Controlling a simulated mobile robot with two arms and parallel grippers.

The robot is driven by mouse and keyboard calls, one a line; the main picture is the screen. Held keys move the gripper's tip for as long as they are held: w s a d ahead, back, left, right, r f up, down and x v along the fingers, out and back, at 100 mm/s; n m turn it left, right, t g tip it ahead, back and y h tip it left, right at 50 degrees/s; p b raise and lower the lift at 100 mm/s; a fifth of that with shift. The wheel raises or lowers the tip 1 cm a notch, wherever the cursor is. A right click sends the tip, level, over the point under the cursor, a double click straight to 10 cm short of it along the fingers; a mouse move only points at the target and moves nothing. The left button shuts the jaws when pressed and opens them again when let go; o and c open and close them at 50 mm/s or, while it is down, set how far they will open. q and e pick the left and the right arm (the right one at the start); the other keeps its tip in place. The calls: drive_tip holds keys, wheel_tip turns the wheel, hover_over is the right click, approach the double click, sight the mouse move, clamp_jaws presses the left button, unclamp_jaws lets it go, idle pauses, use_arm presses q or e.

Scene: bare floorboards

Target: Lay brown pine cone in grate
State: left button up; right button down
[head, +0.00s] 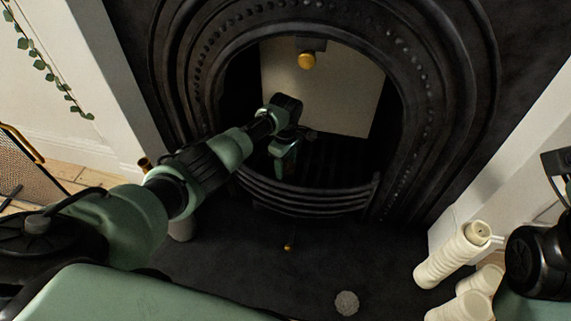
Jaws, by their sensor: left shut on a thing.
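The black iron grate (305,199) sits low in the arched fireplace, with curved bars across its front. My left gripper (284,168) reaches into the fireplace opening and points down above the grate, just behind the front bars. It is shut on a small dark thing, which I take as the brown pine cone; the gripper and the dark background hide it almost wholly. My right arm shows at the right edge, with a black part (557,166) that may be its gripper, cut off by the frame.
A pale grey, rough round thing (346,303) lies on the dark hearth (240,262). Cream ribbed candle-like cylinders (452,256) lie and stand at the right. A pale panel (340,95) with a brass knob (306,61) backs the opening. A mesh screen (22,165) stands at far left.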

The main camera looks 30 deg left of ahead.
use_arm(q)
drive_tip(key=shift+f, duration=0.55)
idle(0.4)
drive_tip(key=o, duration=1.4)
drive_tip(key=shift+r, duration=0.1)
